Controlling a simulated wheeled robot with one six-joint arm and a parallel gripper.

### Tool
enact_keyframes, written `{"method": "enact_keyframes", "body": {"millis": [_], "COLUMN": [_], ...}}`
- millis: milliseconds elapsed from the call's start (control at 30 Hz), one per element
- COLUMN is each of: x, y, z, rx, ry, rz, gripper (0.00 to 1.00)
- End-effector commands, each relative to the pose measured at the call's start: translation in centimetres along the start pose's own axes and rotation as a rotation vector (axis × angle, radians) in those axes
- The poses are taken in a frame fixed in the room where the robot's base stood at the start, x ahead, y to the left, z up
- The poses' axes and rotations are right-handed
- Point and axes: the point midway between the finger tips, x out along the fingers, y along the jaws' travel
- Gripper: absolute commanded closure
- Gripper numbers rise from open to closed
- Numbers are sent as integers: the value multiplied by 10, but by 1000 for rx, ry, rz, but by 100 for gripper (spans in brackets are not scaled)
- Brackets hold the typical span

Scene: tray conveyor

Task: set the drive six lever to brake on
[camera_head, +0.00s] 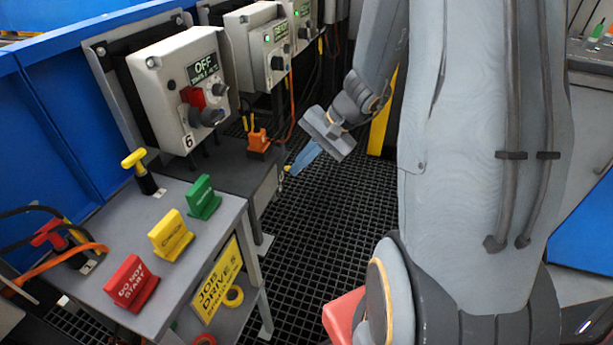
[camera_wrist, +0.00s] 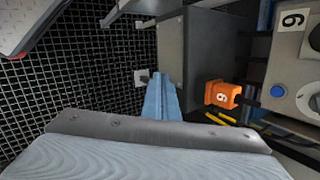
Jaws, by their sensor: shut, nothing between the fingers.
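The grey drive box marked 6 (camera_head: 180,85) stands at the upper left, and its display reads OFF. Below it, on a dark grey plinth, is an orange block-shaped piece (camera_head: 258,142). In the wrist view this orange piece (camera_wrist: 222,95) carries a small number tag, seen turned, that looks like the box's 6. It may be the drive six lever; I cannot read its setting. My gripper (camera_head: 296,168) has blue fingers, shut and empty, to the right of the orange piece and apart from it. The fingers (camera_wrist: 160,88) point past the plinth's edge in the wrist view.
A grey bench (camera_head: 205,240) at the left holds red, yellow and green signs, a yellow T-handle (camera_head: 135,160) and a red T-handle (camera_head: 47,234). More drive boxes (camera_head: 258,42) stand beyond. Black grating (camera_head: 330,220) is open floor beneath my gripper.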

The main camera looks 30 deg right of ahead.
Motion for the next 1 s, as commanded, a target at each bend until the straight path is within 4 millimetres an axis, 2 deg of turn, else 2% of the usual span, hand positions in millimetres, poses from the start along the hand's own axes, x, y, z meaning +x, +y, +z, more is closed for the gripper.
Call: {"method": "enact_keyframes", "body": {"millis": [33, 200, 300, 400, 500, 667, 1000], "x": [16, 37, 42, 43, 43, 51, 108], "y": [8, 29, 44, 56, 61, 60, 43], "z": [-31, -123, -165, -193, -206, -213, -233], "rx": [73, 279, 368, 426, 454, 462, 460], "ry": [28, 145, 209, 257, 281, 287, 284], "rz": [-50, -218, -288, -334, -357, -363, -361], "gripper": [100, 100, 100, 100, 100, 100, 100]}}
